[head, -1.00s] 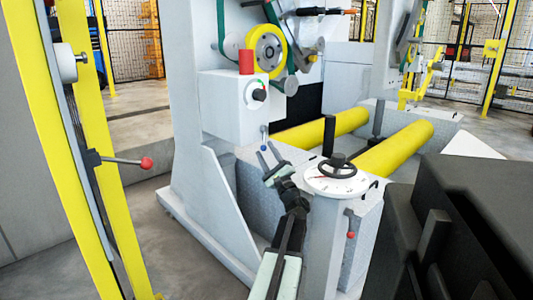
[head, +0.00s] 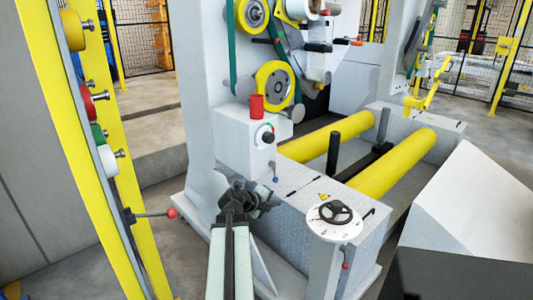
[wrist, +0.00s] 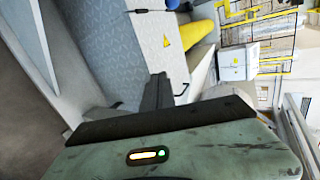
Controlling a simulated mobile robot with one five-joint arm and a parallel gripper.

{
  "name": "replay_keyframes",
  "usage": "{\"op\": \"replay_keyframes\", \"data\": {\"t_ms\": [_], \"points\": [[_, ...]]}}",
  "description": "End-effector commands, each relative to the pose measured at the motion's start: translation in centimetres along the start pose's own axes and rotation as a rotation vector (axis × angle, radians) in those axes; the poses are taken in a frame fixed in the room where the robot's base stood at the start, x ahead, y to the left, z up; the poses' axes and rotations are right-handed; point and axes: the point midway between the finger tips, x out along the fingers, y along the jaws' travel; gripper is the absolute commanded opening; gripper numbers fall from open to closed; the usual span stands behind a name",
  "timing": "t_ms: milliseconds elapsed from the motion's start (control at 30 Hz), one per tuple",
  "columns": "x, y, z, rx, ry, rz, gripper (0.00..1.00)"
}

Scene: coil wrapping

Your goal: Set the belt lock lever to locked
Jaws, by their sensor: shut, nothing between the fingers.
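Several levers show in the head view, and I cannot tell for certain which is the belt lock lever. A blue-knobbed lever (head: 275,179) hangs below the white control box (head: 247,142). A red-knobbed lever (head: 155,213) sticks out from the yellow post at left. Another red-knobbed lever (head: 345,265) is on the handwheel pedestal. Dark-handled levers (head: 318,47) sit beside the green belt (head: 233,45) at the top. My gripper (wrist: 158,88) is shut and empty, pointing at the treadplate base in the wrist view. In the head view it is foreshortened, left of and below the blue knob.
The treadplate base (head: 300,205) carries yellow rollers (head: 395,163) at right. The handwheel (head: 335,212) stands on its pedestal right of my arm. The yellow post (head: 75,140) with coloured knobs stands at left. Bare floor shows between post and machine.

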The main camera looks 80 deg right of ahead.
Motion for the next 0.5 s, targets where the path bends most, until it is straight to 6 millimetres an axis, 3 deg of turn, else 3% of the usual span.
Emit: {"op": "replay_keyframes", "data": {"t_ms": [33,200,333,500], "points": [[-4.1,-3.0,2.0,-0.019,-0.03,0.004,0.0],[-9.8,-4.3,6.6,-0.062,-0.107,0.011,0.0],[-11.3,-4.2,7.9,-0.074,-0.13,0.013,0.0],[-11.0,-3.8,8.1,-0.075,-0.133,0.013,0.0]]}}
